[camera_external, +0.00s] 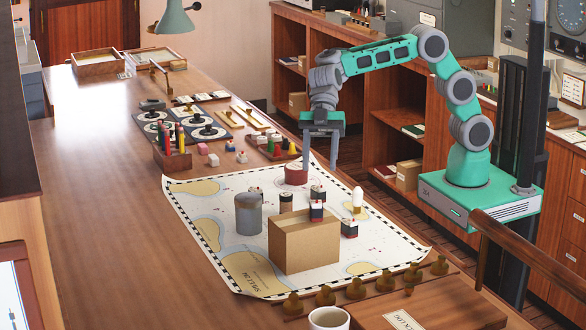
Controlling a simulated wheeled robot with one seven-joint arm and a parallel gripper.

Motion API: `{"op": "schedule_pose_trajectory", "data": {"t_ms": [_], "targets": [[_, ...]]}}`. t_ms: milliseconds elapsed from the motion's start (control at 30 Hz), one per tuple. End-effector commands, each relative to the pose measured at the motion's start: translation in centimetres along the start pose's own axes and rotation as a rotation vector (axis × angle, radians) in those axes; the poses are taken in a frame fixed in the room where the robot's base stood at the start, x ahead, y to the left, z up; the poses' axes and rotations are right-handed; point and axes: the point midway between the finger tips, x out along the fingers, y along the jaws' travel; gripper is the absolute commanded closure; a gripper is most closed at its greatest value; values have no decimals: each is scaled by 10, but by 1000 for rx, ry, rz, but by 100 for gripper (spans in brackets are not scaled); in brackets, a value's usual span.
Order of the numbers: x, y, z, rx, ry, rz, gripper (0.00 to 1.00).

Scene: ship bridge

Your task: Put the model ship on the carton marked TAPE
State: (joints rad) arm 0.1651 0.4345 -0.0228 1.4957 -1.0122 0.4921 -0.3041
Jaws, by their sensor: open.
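A brown cardboard carton (305,246) stands on the chart; no TAPE mark is readable on its visible sides. Several small dark blocks with white and red parts, possibly model ships, are around it: one (316,211) at the carton's back edge, one (349,229) to its right, and one (318,193) farther back. I cannot tell which is the model ship. My gripper (320,163) points down with its two fingers apart and empty, over the far part of the chart. A dark red round object (296,173) is close by its left finger.
A grey cylinder (248,214), a dark can (286,203) and a white egg-shaped piece (357,199) stand on the chart (205,228). A pencil box (172,150) and small coloured pieces lie farther left. A mug (329,319) and brass weights (356,288) are in front. The table's left side is clear.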

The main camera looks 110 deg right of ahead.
Motion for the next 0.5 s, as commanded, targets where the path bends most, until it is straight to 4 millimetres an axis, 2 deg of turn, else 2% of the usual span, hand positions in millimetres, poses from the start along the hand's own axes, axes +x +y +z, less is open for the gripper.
{"op": "schedule_pose_trajectory", "data": {"t_ms": [67,167,267,300,400,500], "targets": [[-25,-23,12,96,-97,95,52],[-60,-53,52,251,-224,225,52],[-98,-90,106,417,-336,357,52],[-113,-106,130,483,-375,408,52],[-145,-140,188,632,-454,520,52],[-165,-162,229,735,-501,594,52]]}}
